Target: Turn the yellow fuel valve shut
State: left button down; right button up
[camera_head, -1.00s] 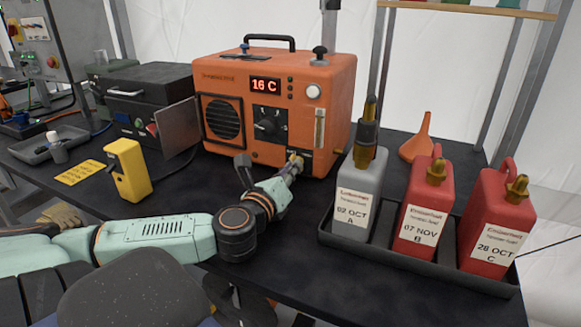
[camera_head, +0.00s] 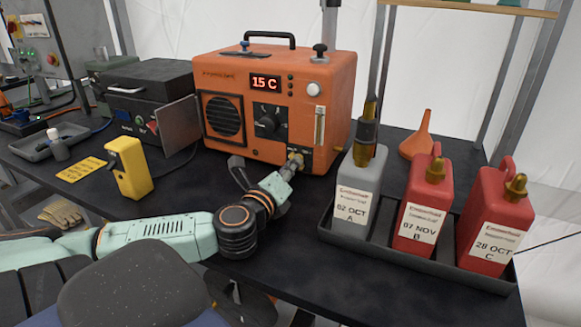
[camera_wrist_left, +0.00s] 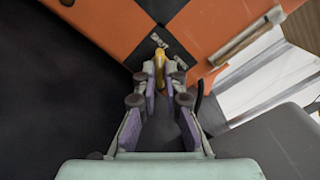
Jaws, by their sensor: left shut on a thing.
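The orange heater (camera_head: 275,105) stands on the dark table, its red display reading 15 C. The yellow fuel valve (camera_wrist_left: 160,62) is low on the heater's front, on a dark panel at the right. In the head view only a small bit of the valve (camera_head: 294,155) shows past my gripper. My left gripper (camera_head: 293,166) reaches in from the left at the valve. In the left wrist view its two fingers (camera_wrist_left: 160,82) are closed on the valve's yellow handle, one on each side. The fingertips partly hide the handle. My right gripper is not in view.
A black tray (camera_head: 370,262) at the right holds a grey jerrycan (camera_head: 358,185) and two red ones (camera_head: 420,215), close to my left gripper. An orange funnel (camera_head: 416,147) stands behind them. A yellow handheld device (camera_head: 128,168) stands at the left.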

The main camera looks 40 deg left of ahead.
pick_arm(q)
jog(key=c, duration=1.4)
grip_release()
jog(key=shift+c, duration=0.2)
